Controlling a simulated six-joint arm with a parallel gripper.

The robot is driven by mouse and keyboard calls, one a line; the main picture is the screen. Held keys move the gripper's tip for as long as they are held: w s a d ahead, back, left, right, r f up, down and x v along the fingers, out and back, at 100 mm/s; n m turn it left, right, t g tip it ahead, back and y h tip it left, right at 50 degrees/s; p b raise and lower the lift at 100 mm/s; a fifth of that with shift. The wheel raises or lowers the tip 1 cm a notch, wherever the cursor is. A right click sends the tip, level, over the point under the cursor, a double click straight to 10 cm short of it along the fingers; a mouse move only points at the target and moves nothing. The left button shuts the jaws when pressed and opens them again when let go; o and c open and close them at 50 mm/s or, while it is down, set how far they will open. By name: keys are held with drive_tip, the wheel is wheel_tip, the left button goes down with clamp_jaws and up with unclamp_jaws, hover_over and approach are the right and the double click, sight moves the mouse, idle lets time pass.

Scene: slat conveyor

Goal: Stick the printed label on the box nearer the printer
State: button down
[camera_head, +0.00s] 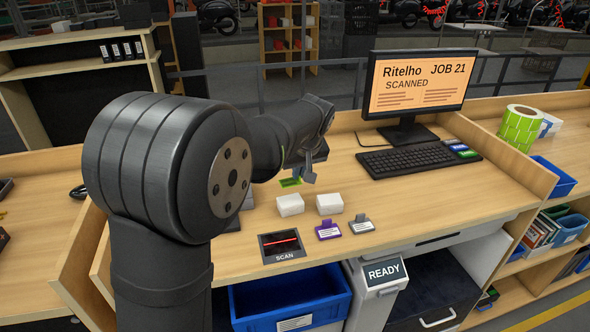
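Two small white boxes stand side by side on the wooden desk, the left box (290,205) and the right box (330,203). My gripper (308,177) is above and behind them, pointing down. Its fingers are small and partly hidden, so I cannot tell if they are open or shut. A small green piece (289,183), perhaps the label, shows just left of the fingertips; I cannot tell if it is held. A grey object (247,201), possibly the printer, is mostly hidden behind my arm, closer to the left box.
A SCAN pad (283,246) with a red line, a purple tag (328,229) and a grey tag (361,224) lie in front of the boxes. A monitor (418,84) and keyboard (406,159) stand at right. A READY panel (384,272) is below the desk edge.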

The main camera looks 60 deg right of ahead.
sight(300, 182)
drive_tip(key=shift+f, duration=2.6)
drive_tip(key=shift+a+f, duration=0.1)
drive_tip(key=shift+f, duration=0.45)
idle(1.2)
drive_tip(key=c, duration=1.6)
unclamp_jaws()
drive_tip(key=shift+o, duration=0.6)
drive_tip(key=shift+o, duration=1.4)
drive_tip(key=shift+r, duration=3.6)
